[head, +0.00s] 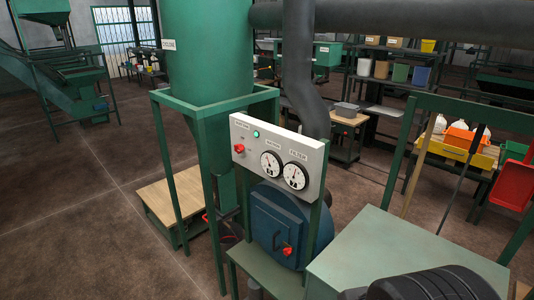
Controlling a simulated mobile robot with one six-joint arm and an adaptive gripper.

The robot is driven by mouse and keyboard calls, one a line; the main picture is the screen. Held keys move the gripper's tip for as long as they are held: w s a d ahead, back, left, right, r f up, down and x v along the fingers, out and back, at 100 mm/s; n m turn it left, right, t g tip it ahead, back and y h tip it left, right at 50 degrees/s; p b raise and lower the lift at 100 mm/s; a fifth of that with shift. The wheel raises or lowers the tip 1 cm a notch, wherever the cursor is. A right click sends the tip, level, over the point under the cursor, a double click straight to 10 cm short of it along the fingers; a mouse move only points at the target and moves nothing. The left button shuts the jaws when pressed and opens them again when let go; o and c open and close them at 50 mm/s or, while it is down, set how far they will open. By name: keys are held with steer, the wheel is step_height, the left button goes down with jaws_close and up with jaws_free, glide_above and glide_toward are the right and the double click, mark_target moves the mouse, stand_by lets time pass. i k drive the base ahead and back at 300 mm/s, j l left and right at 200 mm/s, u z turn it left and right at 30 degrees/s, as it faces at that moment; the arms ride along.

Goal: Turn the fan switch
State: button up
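A pale control panel (312,152) stands in the middle of the head view, in front of the green cyclone. A red rotary switch (239,148) sits at its left end, with small markings around it too small to read. It looks like the fan switch, but its exact setting cannot be told. A green lamp (256,134) is above and to the right of it. Two round white gauges, a left one (271,163) and a right one (295,175), are further right. My gripper cannot be made out in this view.
Below the panel is a blue round housing (272,222) with a red knob (287,251). A grey duct (300,70) rises behind the panel. A pale green tabletop (385,250) lies at the lower right, with a dark rounded shape in front. Brown floor is open at the left.

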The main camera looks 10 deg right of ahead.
mark_target(239, 148)
steer(key=i+j, duration=0.25)
steer(key=i, duration=0.25)
steer(key=i+j, duration=0.3)
steer(key=i, duration=0.15)
steer(key=u, duration=0.05)
